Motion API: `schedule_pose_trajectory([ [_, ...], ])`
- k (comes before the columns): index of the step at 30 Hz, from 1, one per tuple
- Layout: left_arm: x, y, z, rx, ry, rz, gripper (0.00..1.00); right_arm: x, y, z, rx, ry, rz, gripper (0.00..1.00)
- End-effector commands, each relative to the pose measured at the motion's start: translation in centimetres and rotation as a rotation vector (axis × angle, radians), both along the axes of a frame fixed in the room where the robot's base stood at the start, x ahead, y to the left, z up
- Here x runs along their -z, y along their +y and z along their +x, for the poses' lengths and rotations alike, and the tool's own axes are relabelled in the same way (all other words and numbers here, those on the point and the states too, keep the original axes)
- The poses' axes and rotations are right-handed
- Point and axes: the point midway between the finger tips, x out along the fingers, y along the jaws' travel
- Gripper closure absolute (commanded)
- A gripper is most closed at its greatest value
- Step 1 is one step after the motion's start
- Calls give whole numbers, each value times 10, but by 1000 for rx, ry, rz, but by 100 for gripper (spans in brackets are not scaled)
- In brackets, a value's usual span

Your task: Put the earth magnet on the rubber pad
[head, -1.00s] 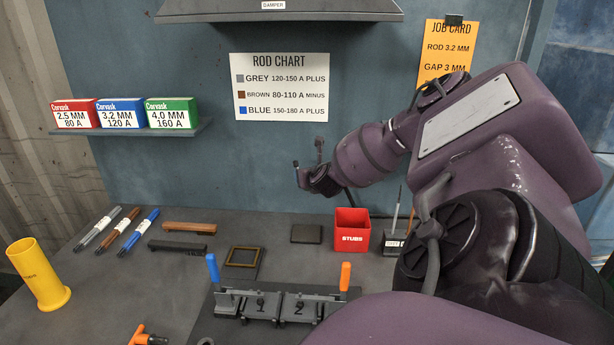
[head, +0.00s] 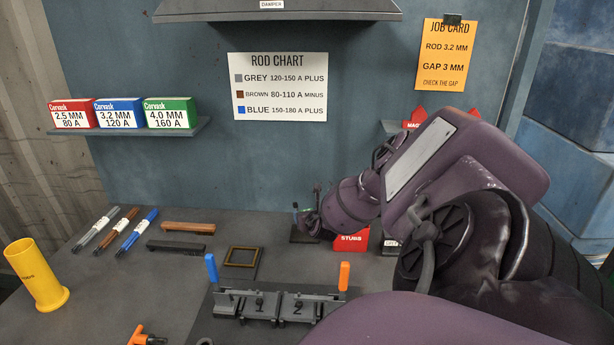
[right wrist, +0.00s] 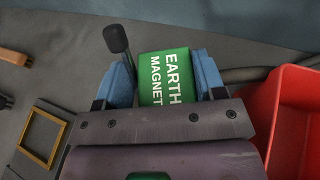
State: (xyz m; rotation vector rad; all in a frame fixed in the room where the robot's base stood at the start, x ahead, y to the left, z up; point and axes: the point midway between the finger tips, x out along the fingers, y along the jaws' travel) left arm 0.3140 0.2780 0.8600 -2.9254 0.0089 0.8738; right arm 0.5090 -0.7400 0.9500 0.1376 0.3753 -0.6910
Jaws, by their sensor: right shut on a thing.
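The earth magnet (right wrist: 165,76) is a green block with white lettering, seen in the right wrist view. My right gripper (right wrist: 166,85) is shut on it, with a blue finger on each side. In the head view the right gripper (head: 304,213) is low over the back of the bench, and only a small bit of green shows at its tip. A dark flat square, which looks like the rubber pad (head: 297,237), lies just below it, partly hidden by the gripper. I cannot tell whether the magnet touches it. My left gripper is not in view.
The red stubs box (head: 351,243) stands close to the right of the gripper, also in the right wrist view (right wrist: 290,125). A brass-coloured square frame (head: 242,257) and a clamp fixture (head: 278,305) are nearer. Brown (head: 188,228) and dark bars lie left.

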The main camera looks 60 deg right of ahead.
Motion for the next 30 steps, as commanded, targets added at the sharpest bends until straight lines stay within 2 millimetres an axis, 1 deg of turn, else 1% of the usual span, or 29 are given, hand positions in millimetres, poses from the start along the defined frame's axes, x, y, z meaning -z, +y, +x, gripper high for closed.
schedule_pose_trajectory([
  [6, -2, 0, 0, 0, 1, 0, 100, 23, 0, 1, 1, -1, -2, 86],
  [9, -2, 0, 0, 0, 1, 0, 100, 30, 0, 1, 1, -1, -3, 86],
  [24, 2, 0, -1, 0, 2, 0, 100, 36, 0, 1, 0, -3, -1, 86],
  [25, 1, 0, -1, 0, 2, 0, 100, 37, 1, 0, -1, 1, 1, 32],
  [26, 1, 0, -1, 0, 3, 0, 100, 37, 1, 0, -1, 1, 1, 27],
  [27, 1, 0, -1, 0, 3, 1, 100, 37, 1, 0, -1, 1, 1, 26],
  [30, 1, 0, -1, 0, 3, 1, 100, 37, 1, 0, -1, 1, 1, 26],
])
